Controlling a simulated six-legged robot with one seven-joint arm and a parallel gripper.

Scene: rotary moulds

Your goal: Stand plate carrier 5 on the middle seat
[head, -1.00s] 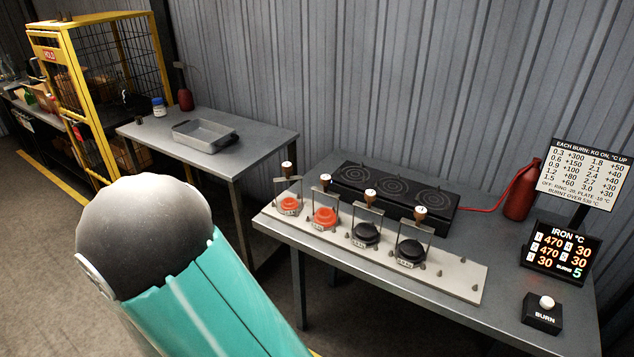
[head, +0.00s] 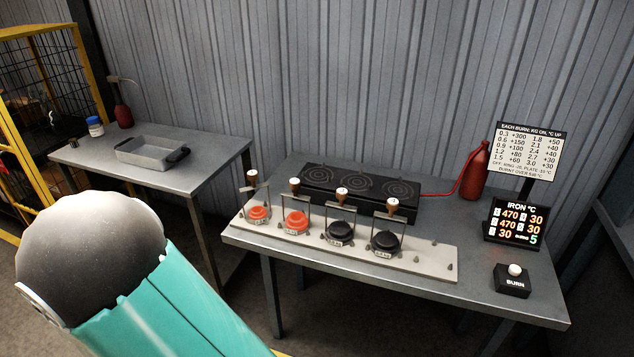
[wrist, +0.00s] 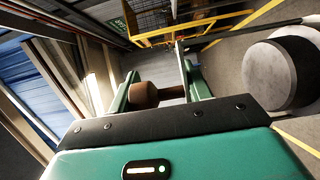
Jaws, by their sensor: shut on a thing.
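In the wrist view my gripper (wrist: 156,68) is shut on a brown wooden knob-like handle (wrist: 145,95). What hangs from this handle is hidden, and no number shows on it. In the head view my gripper is out of frame. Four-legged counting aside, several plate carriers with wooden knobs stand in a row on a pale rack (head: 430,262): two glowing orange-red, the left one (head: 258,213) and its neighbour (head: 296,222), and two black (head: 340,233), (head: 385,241). Their small labels are unreadable. A black unit (head: 358,187) with three round ringed seats stands behind them; the middle ring looks empty.
The rack's right end is bare except for small pegs. A red bottle (head: 473,172), a sign (head: 526,150), an IRON display (head: 514,222) and a BURN button box (head: 512,281) stand at the right. A metal tray (head: 152,151) is on the left table. A yellow cage stands far left.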

